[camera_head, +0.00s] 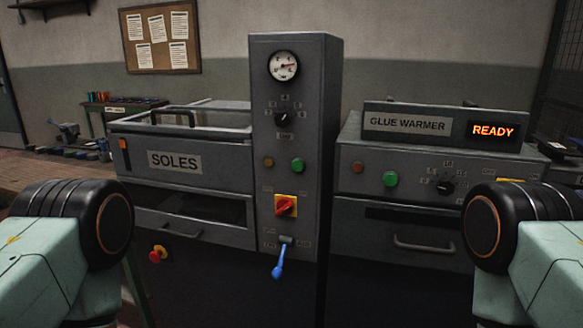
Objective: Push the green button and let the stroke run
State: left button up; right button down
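A green button (297,165) sits on the front of the tall grey press column (291,110), right of a small amber lamp or button (268,162). Above them are a round gauge (284,66) and a black selector knob (283,118). Below are a red rotary switch on a yellow plate (286,206) and a blue-handled lever (279,263) hanging down. A second green button (390,179) is on the glue warmer (440,154), beside a dull red one (358,167). Neither of my grippers shows; only my arm joints appear at the lower left and right.
Left of the column is the grey SOLES unit (215,162) with a drawer below. A red mushroom button (156,255) sits low on its front. The glue warmer's display (492,131) reads READY, and a handle (424,244) projects below. Space before the column looks clear.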

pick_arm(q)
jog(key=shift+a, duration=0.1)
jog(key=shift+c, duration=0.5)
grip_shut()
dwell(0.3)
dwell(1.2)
